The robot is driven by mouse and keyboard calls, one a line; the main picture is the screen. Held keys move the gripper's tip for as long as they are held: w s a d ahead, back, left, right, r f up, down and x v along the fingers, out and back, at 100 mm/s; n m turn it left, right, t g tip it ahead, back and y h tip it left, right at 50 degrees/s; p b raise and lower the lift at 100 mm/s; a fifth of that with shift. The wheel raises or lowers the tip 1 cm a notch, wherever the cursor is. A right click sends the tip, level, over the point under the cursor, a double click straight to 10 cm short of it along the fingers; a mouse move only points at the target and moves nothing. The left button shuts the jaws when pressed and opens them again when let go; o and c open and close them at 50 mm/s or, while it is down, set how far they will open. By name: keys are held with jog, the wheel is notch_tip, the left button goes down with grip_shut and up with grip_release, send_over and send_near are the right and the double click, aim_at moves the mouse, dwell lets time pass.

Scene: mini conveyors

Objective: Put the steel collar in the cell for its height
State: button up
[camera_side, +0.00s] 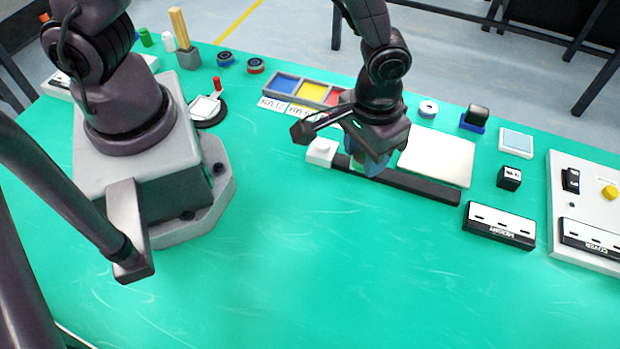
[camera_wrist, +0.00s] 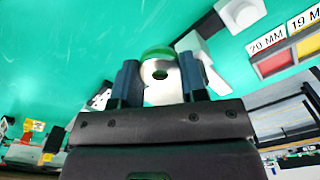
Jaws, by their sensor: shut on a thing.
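In the wrist view, the steel collar (camera_wrist: 160,90), pale silver with a dark centre hole, sits between the two fingers of my gripper (camera_wrist: 160,76). My gripper is shut on it. A green curved edge (camera_wrist: 157,52) shows just beyond the collar; I cannot tell what it belongs to. In the side view my gripper (camera_side: 370,163) is low over a dark rail, and the collar is not clearly visible there. A tray with blue (camera_side: 284,83), yellow (camera_side: 310,92) and red (camera_side: 333,96) cells lies behind it, partly hidden by my arm. Height labels (camera_wrist: 267,40) front the cells; one reads 20 MM.
The dark rail (camera_side: 425,187) has a white block (camera_side: 321,150) at its left end. A white plate (camera_side: 437,157) lies right of my gripper. A black labelled box (camera_side: 499,226) and a control panel (camera_side: 590,190) stand farther right. The front green table is clear.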

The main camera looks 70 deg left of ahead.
aim_at(357, 197)
notch_tip(357, 197, down, 9)
jog(key=shift+f, duration=0.2)
dwell(0.3)
